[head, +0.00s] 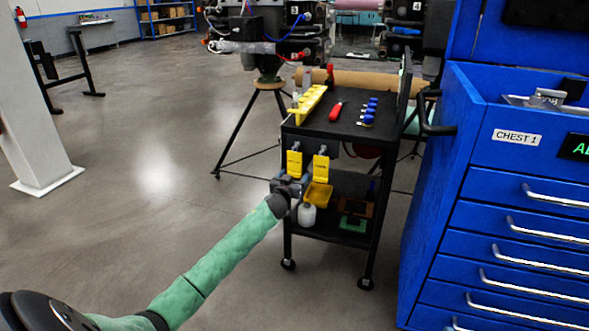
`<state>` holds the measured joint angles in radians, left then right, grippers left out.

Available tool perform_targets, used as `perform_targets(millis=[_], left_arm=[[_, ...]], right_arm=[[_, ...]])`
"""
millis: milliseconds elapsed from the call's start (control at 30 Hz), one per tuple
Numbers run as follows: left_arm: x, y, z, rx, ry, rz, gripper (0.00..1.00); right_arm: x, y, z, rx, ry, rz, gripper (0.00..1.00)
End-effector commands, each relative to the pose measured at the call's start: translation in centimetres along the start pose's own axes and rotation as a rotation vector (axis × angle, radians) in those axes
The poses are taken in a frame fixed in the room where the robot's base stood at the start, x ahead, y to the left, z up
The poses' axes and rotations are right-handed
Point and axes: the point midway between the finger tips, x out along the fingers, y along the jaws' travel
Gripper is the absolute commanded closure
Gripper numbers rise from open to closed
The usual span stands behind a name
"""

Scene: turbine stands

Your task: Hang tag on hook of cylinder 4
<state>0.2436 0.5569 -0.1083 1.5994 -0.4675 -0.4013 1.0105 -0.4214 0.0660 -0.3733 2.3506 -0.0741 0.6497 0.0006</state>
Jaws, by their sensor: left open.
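Two yellow tags hang on the front of the black cart, a left tag (294,163) and a right tag (321,168). My left gripper (297,181) is open at the cart's front, close below the left tag. I cannot tell whether it touches a tag, and its fingers are small and partly lost against the dark cart. A dark unit with a label reading 4 (417,7) stands at the back, cut by the top edge. I cannot make out its hook. My right gripper is not in view.
The black cart (345,127) carries a yellow rack (306,104), a red-handled tool (336,111) and several blue items. A white bottle (307,215) and yellow bin (318,195) are on its lower shelf. A blue chest (430,200) blocks the right.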

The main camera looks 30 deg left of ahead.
Motion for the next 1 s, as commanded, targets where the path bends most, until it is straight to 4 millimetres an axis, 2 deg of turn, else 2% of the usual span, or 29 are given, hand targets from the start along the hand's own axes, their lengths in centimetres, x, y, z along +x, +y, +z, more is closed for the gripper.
perform_targets(millis=[767,1000], left_arm=[[-0.01,0.03,0.02,0.000,0.000,0.000,0.25],[-0.01,0.03,0.02,0.000,0.000,0.000,0.71]], right_arm=[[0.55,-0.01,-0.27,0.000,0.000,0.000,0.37],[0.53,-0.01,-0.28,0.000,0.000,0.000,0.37]])
